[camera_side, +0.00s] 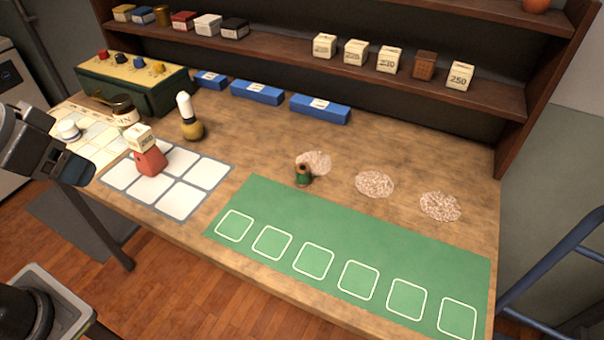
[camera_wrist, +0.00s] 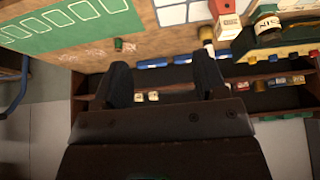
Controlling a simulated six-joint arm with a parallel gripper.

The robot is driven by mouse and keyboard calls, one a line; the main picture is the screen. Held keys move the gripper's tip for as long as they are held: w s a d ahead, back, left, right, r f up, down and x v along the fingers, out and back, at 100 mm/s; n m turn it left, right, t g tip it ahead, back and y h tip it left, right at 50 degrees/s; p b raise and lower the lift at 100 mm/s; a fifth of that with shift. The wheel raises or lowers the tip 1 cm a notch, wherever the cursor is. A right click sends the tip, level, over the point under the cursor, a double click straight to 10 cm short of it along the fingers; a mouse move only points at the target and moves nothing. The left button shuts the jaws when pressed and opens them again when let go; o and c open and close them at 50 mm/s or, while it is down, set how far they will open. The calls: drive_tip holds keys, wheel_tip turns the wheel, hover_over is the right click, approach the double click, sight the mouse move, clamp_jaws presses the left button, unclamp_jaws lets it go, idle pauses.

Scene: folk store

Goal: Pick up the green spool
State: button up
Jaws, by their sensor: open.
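The green spool (camera_side: 302,176) stands upright on the wooden table, at the back edge of the green mat (camera_side: 390,238) and against a pale speckled round patch (camera_side: 317,160). It has brown ends and green thread. In the wrist view the spool (camera_wrist: 118,45) is small and far off, beyond the left finger. My gripper (camera_side: 75,168) is at the left edge of the side view, well away from the spool. In the wrist view my gripper (camera_wrist: 161,70) shows two dark fingers wide apart with nothing between them.
A red block with a cream box (camera_side: 140,137) on it stands on a white-squared mat (camera_side: 185,198). A white-topped bottle (camera_side: 188,118), a jar (camera_side: 123,110) and a green box (camera_side: 130,83) are nearby. Blue boxes (camera_side: 320,109) line the back below a shelf. The table around the spool is mostly clear.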

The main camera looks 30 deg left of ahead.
drive_tip(key=w+d+r, duration=0.2)
drive_tip(key=w+r, duration=0.1)
drive_tip(key=w, duration=0.4)
drive_tip(key=g, duration=0.4)
hover_over(303, 169)
drive_tip(key=s, duration=0.3)
wheel_tip(303, 169, down, 12)
drive_tip(key=shift+m, duration=0.4)
drive_tip(key=f, duration=0.4)
drive_tip(key=w+f, duration=0.1)
drive_tip(key=f, duration=0.3)
drive_tip(key=w+f, duration=0.1)
drive_tip(key=f, duration=0.4)
drive_tip(key=shift+w+d, duration=0.1)
drive_tip(key=shift+w, duration=0.05)
drive_tip(key=shift+c, duration=0.5)
drive_tip(key=c, duration=0.9)
